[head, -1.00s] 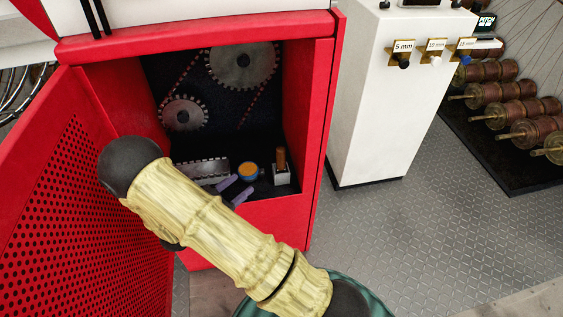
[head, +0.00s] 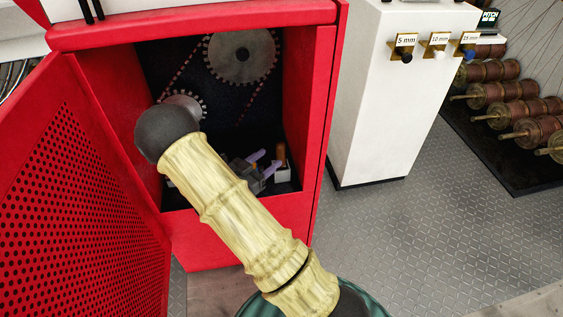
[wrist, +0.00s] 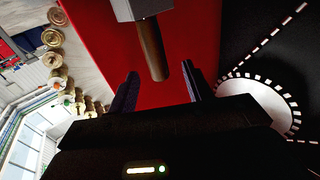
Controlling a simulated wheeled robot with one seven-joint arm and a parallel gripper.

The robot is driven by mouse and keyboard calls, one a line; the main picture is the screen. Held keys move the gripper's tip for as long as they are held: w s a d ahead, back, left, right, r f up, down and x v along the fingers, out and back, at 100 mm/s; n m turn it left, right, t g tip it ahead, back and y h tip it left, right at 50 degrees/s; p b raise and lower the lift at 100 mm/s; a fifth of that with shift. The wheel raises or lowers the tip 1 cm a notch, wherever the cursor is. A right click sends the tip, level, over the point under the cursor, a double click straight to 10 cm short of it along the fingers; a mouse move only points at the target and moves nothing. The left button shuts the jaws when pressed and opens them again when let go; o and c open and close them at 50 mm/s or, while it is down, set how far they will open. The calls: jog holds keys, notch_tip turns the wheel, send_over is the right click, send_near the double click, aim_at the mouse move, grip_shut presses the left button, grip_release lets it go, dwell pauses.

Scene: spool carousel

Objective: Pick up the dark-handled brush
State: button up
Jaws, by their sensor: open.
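The brush stands upright in the right part of the open red cabinet, with its dark brown handle (head: 282,152) up and a pale block-like lower part (head: 283,175). In the wrist view the handle (wrist: 152,52) points toward my gripper (wrist: 162,84), with the grey block at its far end. My gripper (head: 270,160) is open inside the cabinet, just left of the handle in the head view. In the wrist view the handle's tip lies between the two fingers, nearer the right one. No contact is visible.
The red cabinet (head: 317,130) has side walls and a front lip close around my gripper. Its perforated door (head: 80,200) hangs open at left. Gears (head: 240,57) sit on the back wall. A white cabinet (head: 385,110) and spools (head: 520,110) stand to the right.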

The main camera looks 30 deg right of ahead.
aim_at(278, 155)
jog(key=shift+w+d, duration=0.15)
jog(key=shift+d, duration=0.25)
jog(key=x, duration=0.1)
jog(key=b+x, duration=0.2)
jog(key=x, duration=0.1)
jog(key=shift+s+d+f, duration=0.2)
jog(key=shift+s, duration=0.05)
jog(key=shift+w+d+r+b, duration=0.1)
jog(key=shift+w+d+b, duration=0.1)
jog(key=shift+d+b, duration=0.2)
jog(key=shift+c, duration=0.2)
jog(key=c, duration=1)
